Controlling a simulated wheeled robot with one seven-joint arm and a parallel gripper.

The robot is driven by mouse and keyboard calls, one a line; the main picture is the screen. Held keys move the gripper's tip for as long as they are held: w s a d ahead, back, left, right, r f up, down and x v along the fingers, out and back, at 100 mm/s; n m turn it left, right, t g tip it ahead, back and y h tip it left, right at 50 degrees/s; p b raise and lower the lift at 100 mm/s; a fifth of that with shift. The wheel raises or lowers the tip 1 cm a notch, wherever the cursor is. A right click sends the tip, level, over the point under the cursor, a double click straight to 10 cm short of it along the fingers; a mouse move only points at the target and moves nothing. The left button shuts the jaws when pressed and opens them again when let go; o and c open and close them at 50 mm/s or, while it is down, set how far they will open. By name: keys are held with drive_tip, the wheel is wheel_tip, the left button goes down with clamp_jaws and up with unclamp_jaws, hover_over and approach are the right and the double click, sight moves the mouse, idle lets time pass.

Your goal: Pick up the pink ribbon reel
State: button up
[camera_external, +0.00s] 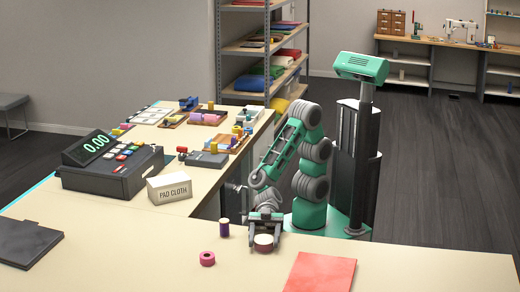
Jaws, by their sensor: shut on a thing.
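A small pink ribbon reel (207,258) with a dark centre hole sits on the near counter, left of my gripper and apart from it. My gripper (265,235) is low over the counter's far edge, pointing toward the camera. It is shut on a different round reel, the dark red reel (264,243) with a pale top. I cannot tell whether this reel touches the counter. A purple spool (224,228) with a tan top stands upright just left of my gripper.
A red folded cloth (320,272) lies to the right on the near counter (130,255), and a dark flat pad (28,243) at the far left. A pad cloth box (169,188) and a cash register (112,165) stand behind. The counter's front middle is clear.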

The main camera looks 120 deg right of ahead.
drive_tip(key=c, duration=0.3)
drive_tip(key=shift+c, duration=0.2)
